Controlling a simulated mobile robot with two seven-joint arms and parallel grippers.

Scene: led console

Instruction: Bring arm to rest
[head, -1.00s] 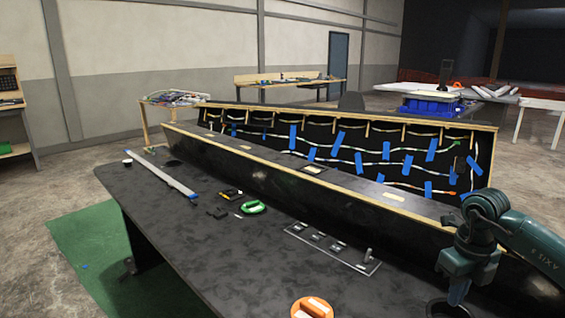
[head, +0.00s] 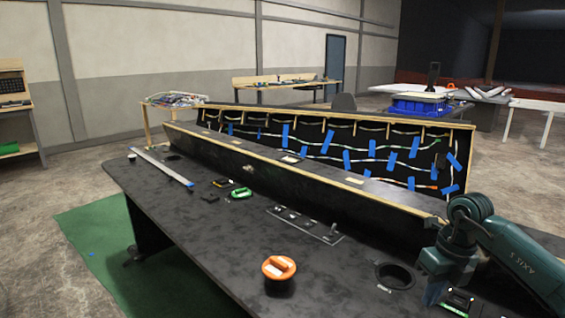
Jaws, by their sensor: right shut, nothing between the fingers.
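My right arm comes in from the right edge, and my right gripper (head: 433,290) points down over the right front of the dark table (head: 200,228). It is shut and empty. A small dark device with a green light (head: 458,302) lies on the table beside the gripper, partly cut by its outline. My left gripper is out of view.
The long black console with a wired back panel (head: 350,155) runs along the table's far side. A metal plate with switches (head: 305,224) and a round hole (head: 394,276) lie near the middle. A silver bar (head: 160,166) is at far left. The front left tabletop is clear.

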